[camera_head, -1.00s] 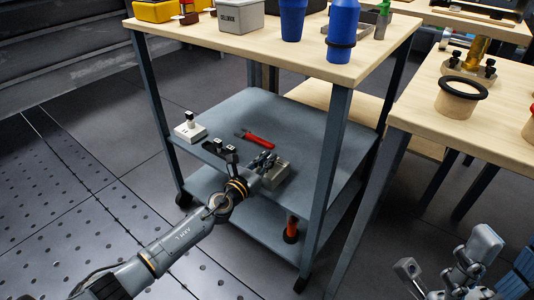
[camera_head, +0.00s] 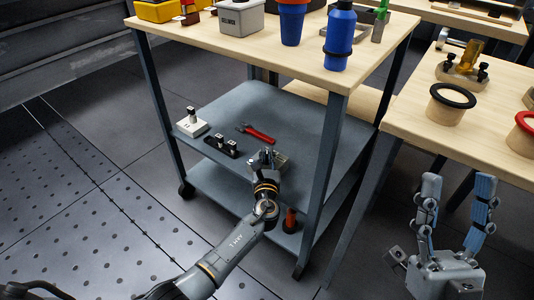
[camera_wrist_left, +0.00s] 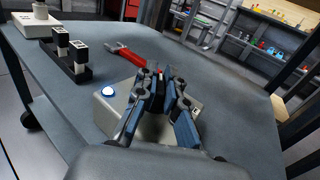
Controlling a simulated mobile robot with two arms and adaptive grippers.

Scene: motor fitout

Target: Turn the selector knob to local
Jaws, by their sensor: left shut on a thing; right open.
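The fingers hide that part, so I cannot tell which way the selector knob points. My left gripper also shows in the head view (camera_head: 266,156). My right gripper (camera_head: 457,185) is open and empty, fingers upward, at the lower right beside the table.
On the same shelf (camera_head: 270,110) lie a red-handled tool (camera_head: 257,134), a black block with two switches (camera_head: 222,145) and a white block (camera_head: 191,123). The trolley's top and corner posts stand around the left arm. A wooden table (camera_head: 490,140) is at right.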

